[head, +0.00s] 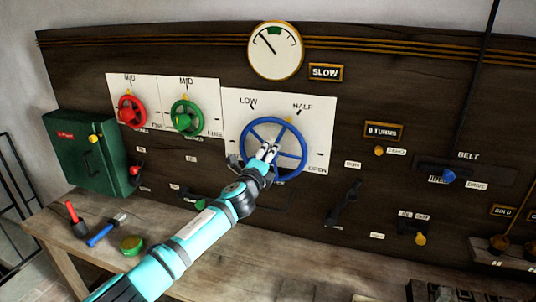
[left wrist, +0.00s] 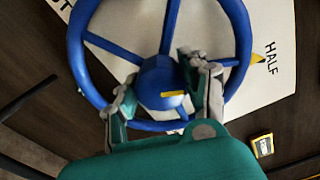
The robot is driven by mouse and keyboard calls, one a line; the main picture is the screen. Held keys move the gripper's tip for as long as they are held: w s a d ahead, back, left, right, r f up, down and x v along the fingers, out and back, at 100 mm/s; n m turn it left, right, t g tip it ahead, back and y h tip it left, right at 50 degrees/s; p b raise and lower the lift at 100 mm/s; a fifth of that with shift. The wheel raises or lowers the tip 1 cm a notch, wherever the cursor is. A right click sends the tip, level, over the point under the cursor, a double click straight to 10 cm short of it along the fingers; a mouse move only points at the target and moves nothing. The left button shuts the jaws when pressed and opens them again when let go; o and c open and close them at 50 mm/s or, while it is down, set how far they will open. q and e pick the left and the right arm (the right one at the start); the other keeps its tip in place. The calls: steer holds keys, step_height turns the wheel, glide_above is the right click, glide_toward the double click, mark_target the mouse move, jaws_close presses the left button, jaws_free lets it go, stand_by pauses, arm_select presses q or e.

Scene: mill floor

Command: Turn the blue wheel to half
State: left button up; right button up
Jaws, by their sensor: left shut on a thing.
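The blue wheel (head: 303,152) is mounted on a white plate (head: 322,127) with the labels LOW, HALF and OPEN. Its rim and hub (left wrist: 160,82) also show in the left wrist view. A yellow pointer (left wrist: 257,59) at the rim lies next to the HALF label (left wrist: 270,58). My left gripper (head: 267,152) reaches the middle of the wheel. In the left wrist view its two fingers (left wrist: 160,95) sit on either side of the hub, shut on it. The fingers hide part of the hub in the head view. My right gripper is not in view.
A red wheel (head: 131,112) and a green wheel (head: 187,117) are to the left. A gauge (head: 275,51) is above, its needle left of the green band. A black lever (head: 345,205) is at the lower right. Tools (head: 105,231) lie on the bench.

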arm_select(q)
steer(key=shift+f+m, duration=0.1)
steer(key=shift+m, duration=0.5)
steer(key=o, duration=1.2)
steer(key=shift+d, duration=0.1)
steer(key=shift+c, duration=0.2)
steer(key=v, duration=1.2)
